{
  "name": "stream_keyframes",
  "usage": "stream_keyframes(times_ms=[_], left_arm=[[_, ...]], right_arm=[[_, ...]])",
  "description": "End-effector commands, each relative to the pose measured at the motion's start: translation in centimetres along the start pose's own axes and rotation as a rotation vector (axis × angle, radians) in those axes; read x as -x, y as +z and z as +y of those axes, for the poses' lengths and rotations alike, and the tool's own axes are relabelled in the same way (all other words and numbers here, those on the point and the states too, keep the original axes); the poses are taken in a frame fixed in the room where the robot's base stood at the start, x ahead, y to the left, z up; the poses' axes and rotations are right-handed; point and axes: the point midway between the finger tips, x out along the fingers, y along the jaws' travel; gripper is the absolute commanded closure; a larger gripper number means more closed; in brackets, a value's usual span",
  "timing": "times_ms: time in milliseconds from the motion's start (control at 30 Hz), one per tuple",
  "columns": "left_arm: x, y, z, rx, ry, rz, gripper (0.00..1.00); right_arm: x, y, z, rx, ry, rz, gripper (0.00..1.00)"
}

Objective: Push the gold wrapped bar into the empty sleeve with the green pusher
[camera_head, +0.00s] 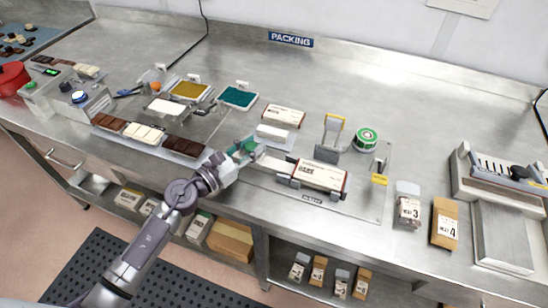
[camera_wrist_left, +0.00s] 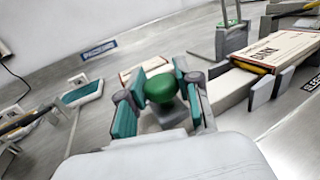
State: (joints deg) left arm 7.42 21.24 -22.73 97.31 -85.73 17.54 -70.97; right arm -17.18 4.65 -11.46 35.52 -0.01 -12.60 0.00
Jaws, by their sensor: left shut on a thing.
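The sleeve (camera_head: 320,174) is a cream carton with dark lettering and brown edges. It lies flat between grey brackets at the bench's front; the wrist view shows it at the upper right (camera_wrist_left: 280,50). A thin gold edge, which looks like the wrapped bar (camera_wrist_left: 250,68), shows at its near mouth; the rest is hidden. A pale flat channel (camera_head: 274,163) runs from my gripper towards that mouth. My left gripper (camera_head: 242,149) is shut on the green pusher, whose round green knob (camera_wrist_left: 160,88) sits between the fingers. My right gripper is not in view.
Another carton (camera_head: 284,115) and a white block (camera_head: 272,132) lie behind the channel. A grey stand with a yellow handle (camera_head: 330,140) and a green-rimmed roll (camera_head: 366,139) stand behind the sleeve. Chocolate bars (camera_head: 184,146) lie left of my gripper. The back of the bench is clear.

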Motion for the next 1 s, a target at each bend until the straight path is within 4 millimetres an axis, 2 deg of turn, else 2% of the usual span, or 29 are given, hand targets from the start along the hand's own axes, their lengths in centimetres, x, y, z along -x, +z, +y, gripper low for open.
stream_keyframes(times_ms=[33, 100, 300, 767, 800, 933, 1000], left_arm=[[0.5, -0.6, 1.2, -0.006, 0.003, 0.0, 1.0], [1.0, -0.6, 2.5, -0.004, 0.003, 0.0, 1.0], [2.0, -0.3, 5.0, -0.002, 0.003, -0.001, 1.0], [2.4, 0.0, 5.9, -0.001, 0.006, 0.0, 1.0], [2.4, 0.0, 5.9, -0.001, 0.006, 0.0, 0.64], [2.4, 0.0, 5.9, -0.001, 0.005, 0.0, 0.43], [2.4, 0.0, 5.8, -0.001, 0.004, 0.0, 0.43]], right_arm=[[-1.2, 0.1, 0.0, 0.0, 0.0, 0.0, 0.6], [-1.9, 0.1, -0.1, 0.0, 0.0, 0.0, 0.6], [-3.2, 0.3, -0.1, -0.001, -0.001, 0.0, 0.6], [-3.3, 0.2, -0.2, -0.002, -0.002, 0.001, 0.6], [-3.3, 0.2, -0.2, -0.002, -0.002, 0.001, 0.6], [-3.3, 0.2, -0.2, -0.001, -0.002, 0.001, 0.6], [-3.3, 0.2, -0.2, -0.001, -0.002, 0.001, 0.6]])
